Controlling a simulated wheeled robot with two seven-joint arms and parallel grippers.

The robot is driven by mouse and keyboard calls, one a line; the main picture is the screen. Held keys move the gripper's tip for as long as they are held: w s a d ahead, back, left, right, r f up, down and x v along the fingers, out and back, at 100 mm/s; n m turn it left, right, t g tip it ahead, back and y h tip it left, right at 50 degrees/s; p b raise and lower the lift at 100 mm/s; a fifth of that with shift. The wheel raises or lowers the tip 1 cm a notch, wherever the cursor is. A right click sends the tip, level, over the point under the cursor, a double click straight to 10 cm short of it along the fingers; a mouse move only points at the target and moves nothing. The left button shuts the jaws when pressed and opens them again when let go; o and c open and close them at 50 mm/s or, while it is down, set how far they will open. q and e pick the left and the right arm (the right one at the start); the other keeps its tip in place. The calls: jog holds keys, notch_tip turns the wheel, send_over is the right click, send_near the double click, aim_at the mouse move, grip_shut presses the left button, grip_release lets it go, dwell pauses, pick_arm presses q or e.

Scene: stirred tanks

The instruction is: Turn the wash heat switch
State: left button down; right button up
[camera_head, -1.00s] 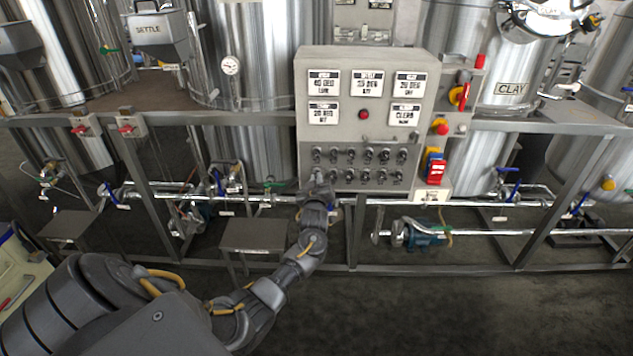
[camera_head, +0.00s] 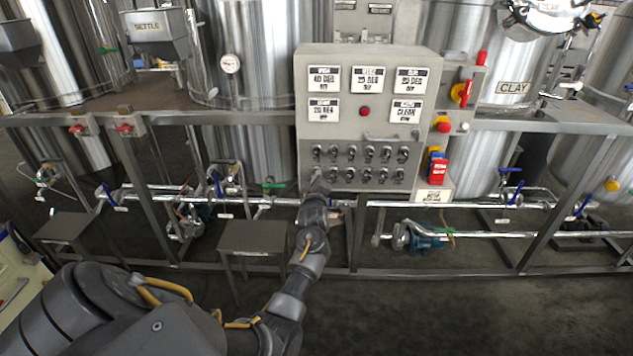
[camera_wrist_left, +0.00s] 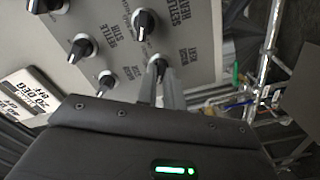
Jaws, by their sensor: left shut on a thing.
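The grey control panel (camera_head: 350,150) stands at the middle of the head view, with two rows of black switch knobs on its lower part. My left gripper (camera_head: 318,180) is at the left end of the lower row and covers the switch there. In the left wrist view, the two fingers of my left gripper (camera_wrist_left: 160,90) are closed around the wash heat switch (camera_wrist_left: 158,66). The small label beside it is tilted and hard to read. The knob with the settle heat label (camera_wrist_left: 146,22) is beside it, clear of the fingers. My right gripper is not in view.
Other knobs (camera_wrist_left: 81,47) sit close around the held switch. The panel has several white displays (camera_head: 324,78), a red lamp (camera_head: 365,112) and a handle. A red and blue switch box (camera_head: 438,170) is to its right. Pipes and frame rails (camera_head: 450,204) run below; the tanks stand behind.

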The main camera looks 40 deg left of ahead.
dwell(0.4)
pick_arm(q)
jog(key=c, duration=1.5)
grip_release()
jog(key=b+v, duration=0.1)
jog(key=v, duration=1)
jog(key=shift+w, duration=0.1)
